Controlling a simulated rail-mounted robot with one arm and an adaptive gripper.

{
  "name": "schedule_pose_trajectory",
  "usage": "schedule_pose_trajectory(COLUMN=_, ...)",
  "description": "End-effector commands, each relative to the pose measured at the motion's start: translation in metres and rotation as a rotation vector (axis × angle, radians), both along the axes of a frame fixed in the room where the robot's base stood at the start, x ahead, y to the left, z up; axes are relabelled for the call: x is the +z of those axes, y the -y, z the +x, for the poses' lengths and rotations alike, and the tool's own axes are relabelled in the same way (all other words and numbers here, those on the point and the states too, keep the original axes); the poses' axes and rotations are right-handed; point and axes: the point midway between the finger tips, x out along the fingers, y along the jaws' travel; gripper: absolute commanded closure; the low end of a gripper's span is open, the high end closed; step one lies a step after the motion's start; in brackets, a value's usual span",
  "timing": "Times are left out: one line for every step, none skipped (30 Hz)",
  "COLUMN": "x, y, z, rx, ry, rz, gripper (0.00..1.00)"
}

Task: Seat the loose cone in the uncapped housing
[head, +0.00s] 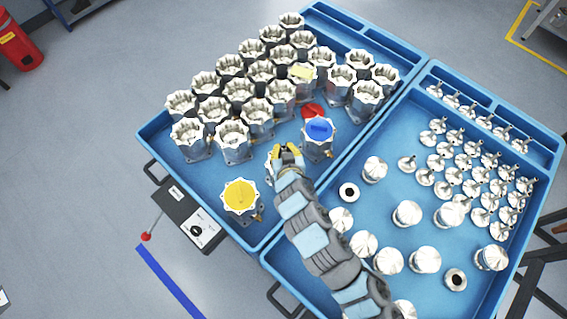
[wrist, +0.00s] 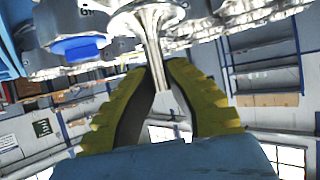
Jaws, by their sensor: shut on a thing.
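My gripper (head: 288,150) is over the blue tray's near-left part, between a yellow-capped and a blue-capped housing. In the wrist view its yellow fingers (wrist: 162,90) are shut on the narrow stem of a shiny metal cone (wrist: 150,22), which flares out beyond the fingertips. An uncapped metal housing (head: 270,168) shows only as a sliver beside my gripper in the head view; my arm hides the rest. I cannot tell whether the cone touches or sits inside that housing.
The yellow-capped housing (head: 240,196) and blue-capped housing (head: 319,130) stand close on either side. A red cap (head: 312,111) is just behind. Many open housings (head: 232,138) fill the back of the left tray. The right tray (head: 385,185) holds many metal parts.

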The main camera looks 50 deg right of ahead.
Motion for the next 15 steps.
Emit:
schedule_pose_trajectory(x=-0.012, y=-0.001, z=0.000, rx=0.002, ry=-0.005, rz=0.002, gripper=1.00)
schedule_pose_trajectory(x=-0.016, y=0.000, z=0.000, rx=0.001, ry=-0.003, rz=0.003, gripper=1.00)
schedule_pose_trajectory(x=-0.021, y=-0.001, z=0.001, rx=0.001, ry=-0.002, rz=0.001, gripper=1.00)
schedule_pose_trajectory(x=-0.025, y=-0.001, z=0.001, rx=0.003, ry=-0.002, rz=0.001, gripper=1.00)
schedule_pose_trajectory(x=-0.028, y=-0.001, z=0.001, rx=0.003, ry=-0.002, rz=0.001, gripper=1.00)
schedule_pose_trajectory(x=-0.031, y=-0.001, z=0.000, rx=0.002, ry=-0.002, rz=0.000, gripper=1.00)
schedule_pose_trajectory(x=-0.033, y=-0.001, z=0.001, rx=0.001, ry=0.000, rz=0.000, gripper=1.00)
schedule_pose_trajectory(x=-0.034, y=-0.001, z=0.001, rx=0.001, ry=0.000, rz=0.000, gripper=1.00)
schedule_pose_trajectory(x=-0.036, y=-0.001, z=0.001, rx=0.001, ry=0.000, rz=0.000, gripper=1.00)
schedule_pose_trajectory(x=-0.037, y=0.000, z=0.001, rx=0.001, ry=0.000, rz=0.000, gripper=1.00)
schedule_pose_trajectory(x=-0.038, y=0.000, z=0.001, rx=0.001, ry=0.000, rz=0.000, gripper=1.00)
schedule_pose_trajectory(x=-0.041, y=0.000, z=0.001, rx=0.001, ry=0.000, rz=0.000, gripper=1.00)
schedule_pose_trajectory(x=-0.044, y=0.000, z=0.000, rx=0.001, ry=-0.001, rz=0.000, gripper=1.00)
schedule_pose_trajectory(x=-0.048, y=0.000, z=0.000, rx=0.002, ry=-0.002, rz=0.000, gripper=1.00)
schedule_pose_trajectory(x=-0.053, y=-0.001, z=0.000, rx=0.003, ry=-0.003, rz=0.000, gripper=1.00)
